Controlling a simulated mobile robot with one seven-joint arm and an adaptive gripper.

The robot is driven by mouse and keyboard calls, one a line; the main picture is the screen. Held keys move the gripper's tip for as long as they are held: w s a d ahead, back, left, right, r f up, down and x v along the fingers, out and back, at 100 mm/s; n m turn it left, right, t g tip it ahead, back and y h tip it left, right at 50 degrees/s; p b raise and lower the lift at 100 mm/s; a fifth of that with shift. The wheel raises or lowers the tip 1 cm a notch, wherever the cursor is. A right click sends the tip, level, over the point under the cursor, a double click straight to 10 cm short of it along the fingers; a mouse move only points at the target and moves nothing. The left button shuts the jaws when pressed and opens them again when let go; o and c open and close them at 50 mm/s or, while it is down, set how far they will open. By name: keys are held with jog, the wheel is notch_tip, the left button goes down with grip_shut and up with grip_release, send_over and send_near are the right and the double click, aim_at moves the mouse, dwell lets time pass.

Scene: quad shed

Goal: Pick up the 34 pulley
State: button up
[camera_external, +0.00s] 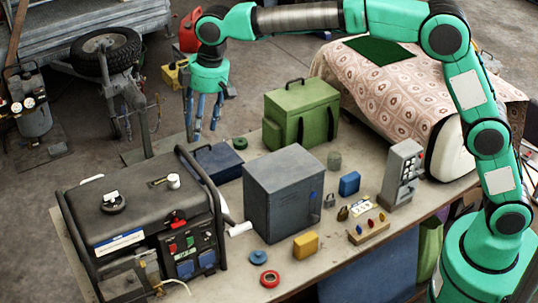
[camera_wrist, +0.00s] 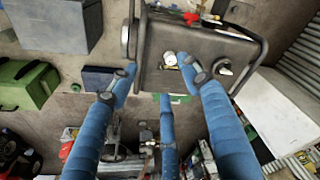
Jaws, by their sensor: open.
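No part with a readable 34 shows, so I cannot tell which piece is the 34 pulley. Small round, disc-like pieces lie on the table in the external view: a red ring (camera_external: 270,278) and a blue disc (camera_external: 258,257) at the front, and a green disc (camera_external: 240,143) near the green box. My gripper (camera_external: 203,132) hangs at the table's back left, fingers pointing down, apart from all of these. In the wrist view its blue fingers (camera_wrist: 160,82) are spread and nothing is between them.
A black generator (camera_external: 140,215) fills the table's left end; it also shows in the wrist view (camera_wrist: 200,45). A dark blue box (camera_external: 217,160), a grey cabinet (camera_external: 284,190) and a green box (camera_external: 300,112) stand along the middle. A grey control unit (camera_external: 402,170) stands at right.

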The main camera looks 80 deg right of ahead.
jog(key=w+f+p, duration=0.1)
jog(key=w+f, duration=0.4)
jog(key=w, duration=0.2)
jog(key=shift+w, duration=0.2)
jog(key=shift+a+f, duration=0.1)
send_over(173, 177)
jog(key=s, duration=0.1)
jog(key=shift+f, duration=4.15)
jog(key=shift+w+f, duration=0.2)
jog(key=shift+f, duration=1.1)
jog(key=shift+w+f, duration=0.15)
jog(key=shift+f, duration=1.1)
grip_shut()
